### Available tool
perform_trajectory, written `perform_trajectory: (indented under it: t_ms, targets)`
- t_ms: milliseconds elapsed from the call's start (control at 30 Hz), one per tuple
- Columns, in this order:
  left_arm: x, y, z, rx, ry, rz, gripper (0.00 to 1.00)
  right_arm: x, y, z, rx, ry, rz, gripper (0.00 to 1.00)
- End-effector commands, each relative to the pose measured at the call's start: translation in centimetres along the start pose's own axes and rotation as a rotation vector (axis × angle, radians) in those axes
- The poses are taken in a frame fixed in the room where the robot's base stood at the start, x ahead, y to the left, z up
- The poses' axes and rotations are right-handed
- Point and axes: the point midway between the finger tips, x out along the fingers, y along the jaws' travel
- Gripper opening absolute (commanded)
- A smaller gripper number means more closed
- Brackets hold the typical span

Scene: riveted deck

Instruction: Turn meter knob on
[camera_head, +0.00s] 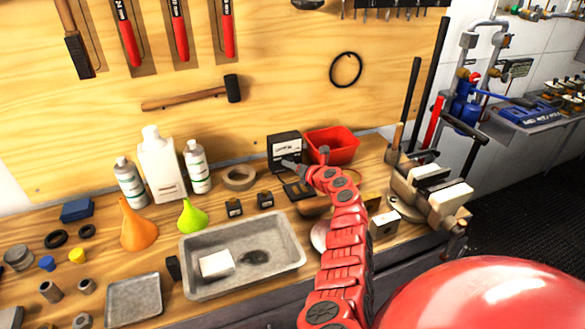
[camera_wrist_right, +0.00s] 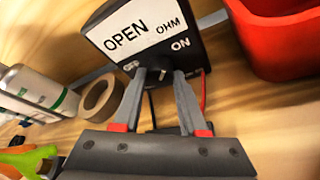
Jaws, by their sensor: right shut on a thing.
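The meter (camera_head: 284,147) is a small black box with a white face, upright at the back of the workbench. In the right wrist view the meter (camera_wrist_right: 196,62) shows "OPEN" and "OHM" on its white face, with "ON" in white on the black panel below. The knob (camera_wrist_right: 161,77) is low on that panel, mostly hidden by the fingertips. My right gripper (camera_head: 291,164) reaches the meter's front; in the wrist view its two fingers (camera_wrist_right: 160,80) are shut on the knob, one on each side. My left gripper is not in view.
A red bin (camera_head: 333,146) stands just right of the meter, and a tape roll (camera_head: 240,178) lies to its left. White bottles (camera_head: 161,168), funnels (camera_head: 137,228) and a grey tray (camera_head: 288,270) occupy the bench further left. A vise (camera_head: 432,200) is at the right end.

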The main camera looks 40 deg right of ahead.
Motion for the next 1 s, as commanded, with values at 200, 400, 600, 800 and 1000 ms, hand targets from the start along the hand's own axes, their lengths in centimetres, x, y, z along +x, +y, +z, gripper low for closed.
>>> perform_trajectory:
  t_ms: [200, 400, 600, 800, 1000]
  targets:
    - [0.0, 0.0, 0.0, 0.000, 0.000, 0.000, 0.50, 0.0, 0.0, -0.1, 0.004, 0.001, 0.001, 0.00]
    - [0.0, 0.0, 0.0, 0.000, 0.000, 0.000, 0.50, 0.0, 0.0, -0.1, 0.004, 0.001, 0.001, 0.52]
    - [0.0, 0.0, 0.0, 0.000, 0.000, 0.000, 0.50, 0.0, 0.0, -0.1, 0.003, 0.001, 0.001, 0.72]
    - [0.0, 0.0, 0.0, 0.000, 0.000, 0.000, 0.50, 0.0, 0.0, 0.0, 0.002, 0.001, 0.001, 0.72]
    - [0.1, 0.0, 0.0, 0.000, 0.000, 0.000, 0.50, -1.1, -0.3, -0.1, 0.000, 0.000, -0.004, 0.72]
